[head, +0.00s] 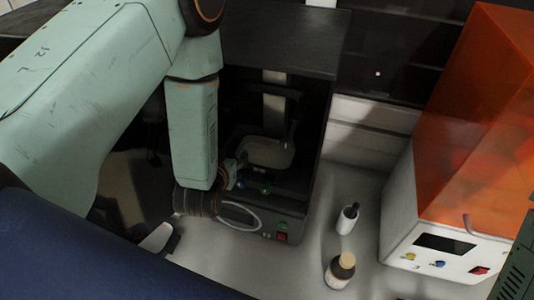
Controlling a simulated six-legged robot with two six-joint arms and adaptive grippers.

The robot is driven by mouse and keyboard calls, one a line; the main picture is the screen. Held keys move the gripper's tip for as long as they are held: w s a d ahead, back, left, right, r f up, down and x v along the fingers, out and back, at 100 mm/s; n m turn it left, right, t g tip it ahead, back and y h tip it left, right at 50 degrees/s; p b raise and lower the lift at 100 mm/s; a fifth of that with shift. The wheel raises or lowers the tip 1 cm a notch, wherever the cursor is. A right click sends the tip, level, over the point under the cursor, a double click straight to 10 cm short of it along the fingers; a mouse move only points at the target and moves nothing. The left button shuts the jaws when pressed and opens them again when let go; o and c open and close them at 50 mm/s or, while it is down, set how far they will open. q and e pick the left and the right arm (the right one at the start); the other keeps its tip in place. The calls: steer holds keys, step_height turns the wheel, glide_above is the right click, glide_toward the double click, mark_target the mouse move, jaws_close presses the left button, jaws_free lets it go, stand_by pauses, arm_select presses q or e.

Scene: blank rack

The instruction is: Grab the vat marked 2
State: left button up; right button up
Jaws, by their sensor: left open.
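My left arm comes in from the left and bends down in front of a black open-fronted machine. My left gripper (241,163), small and dark, is at the machine's opening and is open. A pale grey, rounded tray-like vat (268,153) sits inside the machine, just right of the gripper. I cannot read any number on it, and I cannot tell whether the gripper touches it. The shade inside hides the fingertips and much of the vat. My right gripper is not in view.
A white machine with an orange cover (465,125) stands farther right. Pale bench lies between.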

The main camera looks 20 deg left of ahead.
mark_target(232, 148)
arm_select(q)
steer(key=x, duration=0.3)
steer(key=shift+a, duration=0.35)
steer(key=shift+w+d+f, duration=0.2)
steer(key=shift+w+f, duration=0.1)
steer(key=shift+w, duration=0.25)
steer(key=shift+s+a, duration=0.15)
steer(key=shift+a, duration=0.1)
steer(key=c, duration=0.5)
steer(key=shift+d, duration=0.2)
steer(key=c, duration=0.5)
jaws_close()
steer(key=shift+a, duration=0.15)
